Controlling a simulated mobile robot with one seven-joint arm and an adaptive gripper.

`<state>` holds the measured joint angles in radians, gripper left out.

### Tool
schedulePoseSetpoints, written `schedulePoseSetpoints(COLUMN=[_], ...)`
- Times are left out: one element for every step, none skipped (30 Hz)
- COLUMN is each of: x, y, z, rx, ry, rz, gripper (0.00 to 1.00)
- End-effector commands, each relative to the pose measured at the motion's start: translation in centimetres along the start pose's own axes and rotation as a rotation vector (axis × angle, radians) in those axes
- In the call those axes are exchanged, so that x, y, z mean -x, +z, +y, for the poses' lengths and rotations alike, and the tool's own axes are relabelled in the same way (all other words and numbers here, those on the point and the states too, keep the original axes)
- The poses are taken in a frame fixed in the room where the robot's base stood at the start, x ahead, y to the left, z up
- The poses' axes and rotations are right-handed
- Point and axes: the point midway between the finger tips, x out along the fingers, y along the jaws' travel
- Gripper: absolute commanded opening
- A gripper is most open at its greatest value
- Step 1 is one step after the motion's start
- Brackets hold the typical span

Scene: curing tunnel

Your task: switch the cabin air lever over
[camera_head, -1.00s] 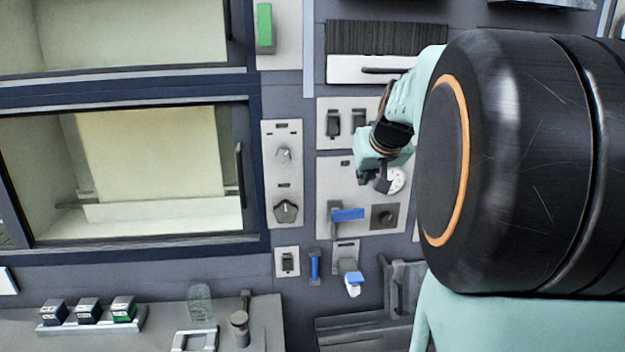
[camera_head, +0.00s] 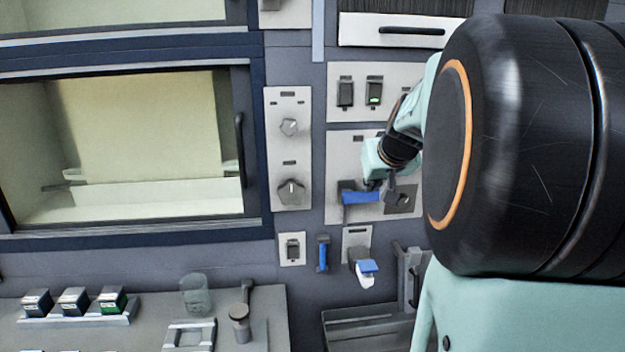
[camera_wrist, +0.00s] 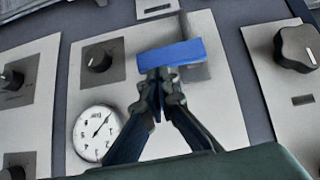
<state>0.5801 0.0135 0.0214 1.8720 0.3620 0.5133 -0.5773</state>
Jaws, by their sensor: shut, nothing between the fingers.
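A lever with a flat blue handle (camera_head: 360,197) is mounted on a light wall panel (camera_head: 340,150). The handle points to the right, nearly level, from a grey mount at its left end. No label on it is readable. My gripper (camera_head: 374,186) is at the handle, seen small and partly behind my own arm. In the wrist view, my gripper (camera_wrist: 160,78) is shut, its fingertips together at the near edge of the blue handle (camera_wrist: 170,55). Nothing is held between them. I cannot tell whether the tips touch the handle.
A dark rotary knob (camera_head: 401,200) sits right of the lever. A round gauge (camera_wrist: 95,133) shows in the wrist view. A panel with two knobs (camera_head: 290,191) is to the left. Below are a small blue lever (camera_head: 322,255) and a blue-topped tap (camera_head: 366,267). A glass (camera_head: 196,295) stands on the counter.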

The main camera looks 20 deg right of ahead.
Motion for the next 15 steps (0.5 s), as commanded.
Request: schedulePoseSetpoints(x=[0.04, 0.05, 0.05, 0.05, 0.05, 0.05, 0.03, 0.00, -0.08, -0.16, -0.26, -0.42, -0.54, -0.66, -0.81], y=[-0.03, -0.04, -0.05, -0.05, -0.05, -0.05, -0.04, 0.00, 0.07, 0.15, 0.24, 0.39, 0.50, 0.61, 0.75], z=[0.02, 0.02, 0.02, 0.02, 0.02, 0.03, 0.03, 0.03, 0.04, 0.06, 0.08, 0.13, 0.16, 0.19, 0.21], rx=[0.000, 0.000, 0.000, 0.000, 0.000, 0.000, 0.000, 0.000, 0.000, 0.000, 0.000, 0.000, 0.000, 0.000, 0.000], ry=[0.000, 0.000, 0.000, 0.000, 0.000, 0.001, 0.001, 0.001, 0.001, 0.001, 0.001, 0.001, 0.002, 0.002, 0.002], rz=[0.001, 0.001, 0.001, 0.001, 0.001, 0.000, 0.001, 0.001, 0.001, 0.001, 0.001, 0.001, 0.002, 0.002, 0.002], gripper=[0.00, 0.00, 0.00, 0.00, 0.00, 0.00, 0.00, 0.00, 0.00, 0.00, 0.00, 0.00, 0.00, 0.00, 0.00])
